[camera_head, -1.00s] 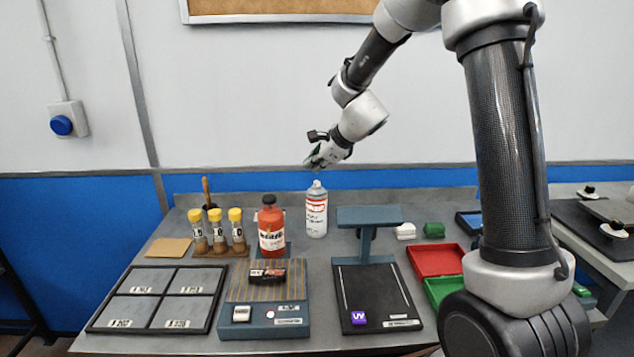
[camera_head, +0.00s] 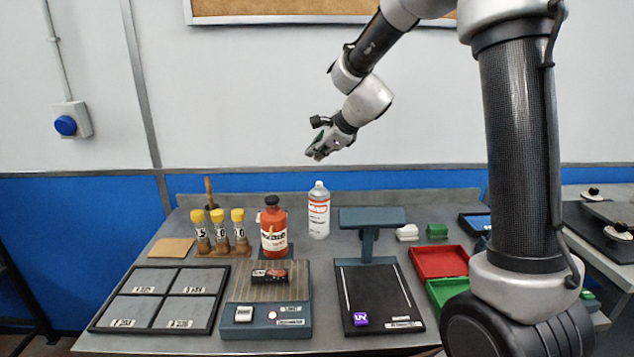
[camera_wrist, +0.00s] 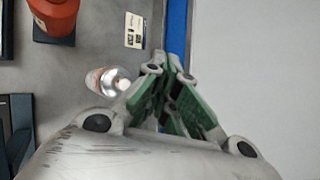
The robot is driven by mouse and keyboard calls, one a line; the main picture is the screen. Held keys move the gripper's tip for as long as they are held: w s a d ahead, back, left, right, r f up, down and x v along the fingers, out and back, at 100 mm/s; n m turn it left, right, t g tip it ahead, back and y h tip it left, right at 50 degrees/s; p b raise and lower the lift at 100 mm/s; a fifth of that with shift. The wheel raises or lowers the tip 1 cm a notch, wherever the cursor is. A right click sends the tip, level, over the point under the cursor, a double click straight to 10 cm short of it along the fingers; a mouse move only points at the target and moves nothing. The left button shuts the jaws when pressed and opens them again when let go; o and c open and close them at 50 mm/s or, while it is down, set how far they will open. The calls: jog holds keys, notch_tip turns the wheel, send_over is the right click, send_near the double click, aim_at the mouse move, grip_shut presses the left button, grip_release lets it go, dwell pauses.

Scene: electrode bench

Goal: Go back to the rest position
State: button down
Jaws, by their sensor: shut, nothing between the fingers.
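My gripper (camera_head: 315,155) is raised in the air above the back of the bench, in front of the wall. Its green-padded fingers are closed together with nothing between them, as the wrist view (camera_wrist: 174,62) shows. The can also shows in the wrist view (camera_wrist: 108,80), left of the fingertips. My arm bends down from the upper right of the head view.
On the bench stand a red bottle (camera_head: 273,230), yellow-capped vials (camera_head: 220,230), a heater-like device (camera_head: 266,313), a dark stand (camera_head: 370,217), a four-part tray (camera_head: 160,297), a red tray (camera_head: 438,262) and a green tray (camera_head: 446,291). Air around the gripper is clear.

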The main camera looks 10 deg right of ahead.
jog(key=s+d+f+n+g, duration=0.2)
jog(key=s+f+n+g, duration=0.2)
jog(key=s+n, duration=0.7)
jog(key=s+d+r+n+h, duration=0.1)
jog(key=s+d+r+n, duration=0.1)
jog(key=s, duration=0.7)
jog(key=s+d+r+n+h, duration=0.2)
jog(key=s+d+r+n, duration=0.1)
jog(key=s+d, duration=0.4)
jog(key=s+d+r+n+h, duration=0.1)
jog(key=s+d+r+n, duration=0.2)
jog(key=s, duration=0.9)
jog(key=shift+s+d+n+h, duration=0.25)
jog(key=shift+d+n+h, duration=0.05)
jog(key=shift+d+n, duration=0.65)
